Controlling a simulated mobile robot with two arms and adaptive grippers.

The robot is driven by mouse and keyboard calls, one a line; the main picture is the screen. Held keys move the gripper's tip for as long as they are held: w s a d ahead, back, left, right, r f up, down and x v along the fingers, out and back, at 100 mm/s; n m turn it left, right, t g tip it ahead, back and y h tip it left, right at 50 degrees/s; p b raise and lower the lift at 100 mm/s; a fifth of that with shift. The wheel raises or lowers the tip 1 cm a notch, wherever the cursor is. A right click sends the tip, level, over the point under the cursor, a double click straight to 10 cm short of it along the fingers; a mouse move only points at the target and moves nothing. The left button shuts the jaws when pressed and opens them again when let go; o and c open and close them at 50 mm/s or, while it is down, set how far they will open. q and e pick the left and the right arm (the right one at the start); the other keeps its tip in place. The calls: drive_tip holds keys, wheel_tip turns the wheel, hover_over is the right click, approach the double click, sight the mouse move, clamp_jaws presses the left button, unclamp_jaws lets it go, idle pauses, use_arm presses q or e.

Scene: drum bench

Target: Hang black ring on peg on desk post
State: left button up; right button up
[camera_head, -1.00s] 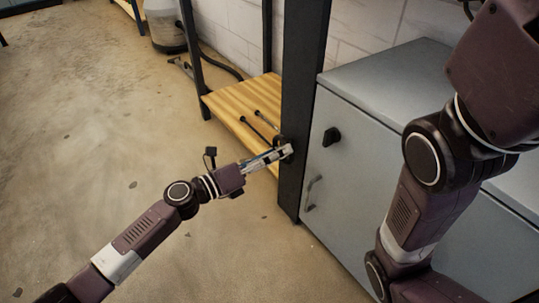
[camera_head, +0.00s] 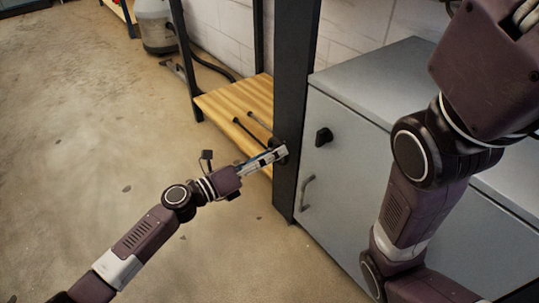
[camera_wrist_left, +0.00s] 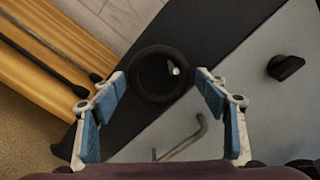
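The black ring (camera_wrist_left: 134,78) is at the face of the dark desk post (camera_wrist_left: 216,30) in the left wrist view. A small bright peg end (camera_wrist_left: 174,69) shows inside the ring's opening; the peg's shaft is too dark to make out. My left gripper (camera_wrist_left: 160,82) is open, with its blue-padded fingers on either side of the ring and small gaps at the tips. In the head view the left gripper (camera_head: 283,154) reaches to the post (camera_head: 295,90), and the ring is a small dark shape mostly hidden behind it. My right arm shows, but its gripper does not.
A grey cabinet (camera_head: 350,120) with a black knob (camera_head: 323,137) and a handle (camera_head: 306,193) stands right of the post. A wooden shelf (camera_head: 225,103) with two dark sticks (camera_head: 262,123) lies left of it.

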use_arm(q)
drive_tip(key=shift+o, duration=1.3)
drive_tip(key=shift+a, duration=0.1)
